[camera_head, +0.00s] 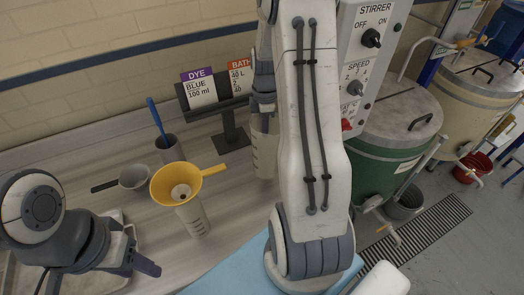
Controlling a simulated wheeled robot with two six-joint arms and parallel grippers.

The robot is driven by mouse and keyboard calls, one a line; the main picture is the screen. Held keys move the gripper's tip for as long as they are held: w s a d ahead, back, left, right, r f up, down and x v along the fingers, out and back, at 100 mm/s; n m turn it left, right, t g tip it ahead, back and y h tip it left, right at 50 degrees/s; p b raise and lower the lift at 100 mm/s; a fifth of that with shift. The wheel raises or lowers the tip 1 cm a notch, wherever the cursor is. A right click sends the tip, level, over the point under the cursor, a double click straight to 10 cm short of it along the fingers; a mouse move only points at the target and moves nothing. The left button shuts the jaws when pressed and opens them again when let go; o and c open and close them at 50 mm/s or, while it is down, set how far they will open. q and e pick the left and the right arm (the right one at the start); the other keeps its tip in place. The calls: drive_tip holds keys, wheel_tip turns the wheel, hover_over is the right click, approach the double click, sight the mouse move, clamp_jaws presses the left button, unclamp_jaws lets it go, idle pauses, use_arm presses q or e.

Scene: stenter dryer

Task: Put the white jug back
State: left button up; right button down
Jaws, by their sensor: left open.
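A whitish jug with graduation marks (264,155) shows at the centre, behind my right arm, which hides its right side. My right gripper (263,103) is at the jug's top, mostly hidden by the arm. I cannot tell whether its fingers grip the jug. My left gripper (142,264) is low at the left, open and empty, well away from the jug.
A grey ladle or cup (134,177), a grey cup (169,149) with a blue stick, and a sign stand (230,132) are on the counter (80,160). A green lidded vat (385,160) and stirrer panel (368,60) stand at the right. A blue mat (225,272) lies in front.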

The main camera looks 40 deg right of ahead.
wheel_tip(320, 180, down, 2)
drive_tip(key=shift+w+a, duration=0.15)
wheel_tip(320, 180, down, 3)
drive_tip(key=shift+f+p, duration=0.15)
drive_tip(key=shift+p, duration=0.6)
drive_tip(key=shift+f, duration=0.6)
drive_tip(key=c, duration=1.1)
unclamp_jaws()
drive_tip(key=shift+o, duration=0.2)
